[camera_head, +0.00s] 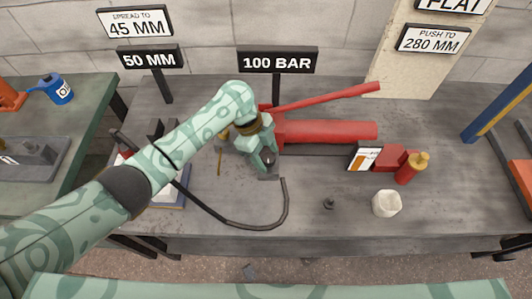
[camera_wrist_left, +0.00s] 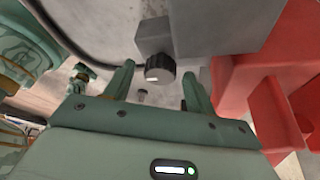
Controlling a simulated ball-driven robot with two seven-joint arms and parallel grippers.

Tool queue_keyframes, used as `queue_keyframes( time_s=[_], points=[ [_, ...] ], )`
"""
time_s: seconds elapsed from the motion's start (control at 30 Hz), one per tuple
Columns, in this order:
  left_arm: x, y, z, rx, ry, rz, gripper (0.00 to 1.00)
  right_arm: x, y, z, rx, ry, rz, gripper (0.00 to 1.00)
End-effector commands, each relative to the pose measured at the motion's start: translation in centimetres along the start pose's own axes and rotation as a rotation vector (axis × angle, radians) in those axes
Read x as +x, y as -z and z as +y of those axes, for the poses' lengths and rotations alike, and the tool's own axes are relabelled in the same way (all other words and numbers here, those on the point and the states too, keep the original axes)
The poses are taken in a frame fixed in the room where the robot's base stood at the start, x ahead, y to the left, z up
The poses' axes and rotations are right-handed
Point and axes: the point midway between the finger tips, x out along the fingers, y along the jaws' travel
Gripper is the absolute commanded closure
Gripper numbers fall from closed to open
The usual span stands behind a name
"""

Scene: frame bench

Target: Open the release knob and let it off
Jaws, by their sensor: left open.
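The release knob is a dark ridged cylinder (camera_wrist_left: 160,68) under a grey block (camera_wrist_left: 190,25) in the left wrist view. In the head view it is a small dark round shape (camera_head: 268,158) at the left end of the red hand pump (camera_head: 325,131). My left gripper (camera_head: 266,166) is open at that end of the pump. In the left wrist view my left gripper (camera_wrist_left: 158,92) has one finger to either side of the knob, with gaps left and right of it. Whether the fingertips reach alongside the knob I cannot tell. My right gripper is not in view.
The pump's red lever (camera_head: 325,97) slopes up to the right. A black hose (camera_head: 285,205) curves over the bench in front. A "100 BAR" sign (camera_head: 277,62) stands behind.

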Motion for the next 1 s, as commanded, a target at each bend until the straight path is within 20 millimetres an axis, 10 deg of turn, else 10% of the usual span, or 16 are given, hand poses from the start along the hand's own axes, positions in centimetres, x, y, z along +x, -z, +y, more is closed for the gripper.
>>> queue_keyframes(
  time_s=[0.1, 0.27, 1.0],
  points=[
    [-0.1, 0.0, 0.0, 0.000, 0.000, 0.000, 0.47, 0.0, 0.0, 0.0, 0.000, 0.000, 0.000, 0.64],
    [-0.1, 0.0, 0.0, 0.000, 0.000, 0.000, 0.89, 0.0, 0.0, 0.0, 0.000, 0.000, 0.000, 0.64],
    [-0.7, 0.2, 0.3, -0.275, 0.115, -0.002, 0.89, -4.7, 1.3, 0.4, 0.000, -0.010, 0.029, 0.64]
  ],
)
